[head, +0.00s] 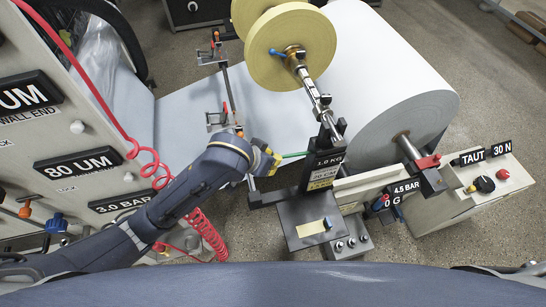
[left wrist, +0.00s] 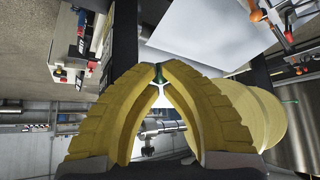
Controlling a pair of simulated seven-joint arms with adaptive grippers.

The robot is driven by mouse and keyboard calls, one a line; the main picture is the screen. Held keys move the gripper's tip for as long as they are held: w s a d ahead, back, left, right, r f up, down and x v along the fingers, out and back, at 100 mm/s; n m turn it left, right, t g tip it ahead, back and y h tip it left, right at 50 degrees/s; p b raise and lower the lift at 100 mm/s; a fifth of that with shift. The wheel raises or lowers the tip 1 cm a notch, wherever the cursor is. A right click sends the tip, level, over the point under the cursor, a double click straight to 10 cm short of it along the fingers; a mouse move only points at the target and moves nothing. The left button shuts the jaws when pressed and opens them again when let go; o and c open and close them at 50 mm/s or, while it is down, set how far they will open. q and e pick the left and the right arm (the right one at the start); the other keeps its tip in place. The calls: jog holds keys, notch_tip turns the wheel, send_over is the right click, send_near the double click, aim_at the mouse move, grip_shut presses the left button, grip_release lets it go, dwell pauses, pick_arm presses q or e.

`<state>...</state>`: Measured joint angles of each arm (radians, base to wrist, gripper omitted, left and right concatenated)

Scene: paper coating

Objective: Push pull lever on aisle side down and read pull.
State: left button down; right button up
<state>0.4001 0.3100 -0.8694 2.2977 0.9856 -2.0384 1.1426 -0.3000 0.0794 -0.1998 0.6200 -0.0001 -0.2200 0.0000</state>
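My left gripper (head: 266,160) has yellow fingers and is at the near end of a thin green rod (head: 293,155), left of the black stand. In the left wrist view the fingertips (left wrist: 160,68) come together, with a small green piece (left wrist: 161,77) just beyond them; I cannot tell whether they grip it. A black stand sign (head: 329,163) reads 1.0 KG; smaller text below is hard to read. A blue-handled lever (head: 280,53) sits by the roll shaft. Clamps with red or orange handles (head: 226,112) stand along the sheet edge. My right gripper is not in view.
A large white paper roll (head: 400,80) and a yellow roll (head: 290,45) stand behind the black stand. Signs read 4.5 BAR (head: 405,188), TAUT (head: 471,157) and 30 N (head: 501,149). A panel with red coiled hose (head: 150,168) lies left, beside my arm.

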pick_arm(q)
jog(key=shift+f, duration=2.25)
notch_tip(320, 180, up, 11)
jog(key=s+a, duration=0.2)
jog(key=shift+s, duration=0.2)
dwell(0.5)
